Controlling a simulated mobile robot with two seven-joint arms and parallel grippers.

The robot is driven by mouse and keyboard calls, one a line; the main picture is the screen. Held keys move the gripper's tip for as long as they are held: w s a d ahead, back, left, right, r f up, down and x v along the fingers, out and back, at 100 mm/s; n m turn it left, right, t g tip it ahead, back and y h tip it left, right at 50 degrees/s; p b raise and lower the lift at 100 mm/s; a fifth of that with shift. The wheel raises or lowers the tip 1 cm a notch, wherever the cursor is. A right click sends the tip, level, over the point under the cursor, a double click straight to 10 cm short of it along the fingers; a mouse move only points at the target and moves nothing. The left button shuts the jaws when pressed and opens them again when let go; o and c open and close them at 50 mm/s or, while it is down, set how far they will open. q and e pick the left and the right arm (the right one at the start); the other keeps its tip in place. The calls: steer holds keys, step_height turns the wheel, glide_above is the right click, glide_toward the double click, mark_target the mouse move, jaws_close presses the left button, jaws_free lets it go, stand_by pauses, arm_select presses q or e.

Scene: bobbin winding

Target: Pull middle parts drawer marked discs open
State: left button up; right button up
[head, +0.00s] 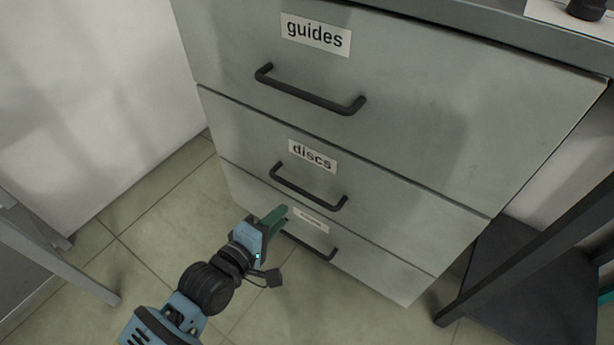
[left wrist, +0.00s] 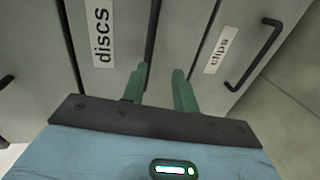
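The middle drawer front, labelled discs (head: 400,190), sits flush and shut in the grey cabinet. Its dark bar handle (head: 308,188) is under the label; in the left wrist view the handle (left wrist: 154,30) runs toward the gap between the fingertips. My left gripper (head: 281,213) is just below the left part of that handle in the head view, in front of the lower drawer. In the left wrist view its two green fingers (left wrist: 160,72) are apart with nothing held. I cannot tell whether a finger touches the handle. My right gripper is not in view.
The guides drawer (head: 430,90) above and the clips drawer (left wrist: 205,85) below are shut, each with a bar handle. A dark shelf unit (head: 520,280) stands at right, a grey frame (head: 55,260) at left. Tiled floor before the cabinet is clear.

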mark_target(301, 190)
arm_select(q)
steer(key=b+x, duration=0.1)
steer(key=x, duration=0.2)
steer(key=r+b+x, duration=0.1)
steer(key=x, duration=0.2)
steer(key=b+x, duration=0.1)
steer(key=x, duration=0.2)
steer(key=shift+w+r, duration=0.3)
steer(key=shift+r, duration=0.05)
steer(key=shift+d, duration=0.1)
steer(key=c, duration=0.3)
jaws_close()
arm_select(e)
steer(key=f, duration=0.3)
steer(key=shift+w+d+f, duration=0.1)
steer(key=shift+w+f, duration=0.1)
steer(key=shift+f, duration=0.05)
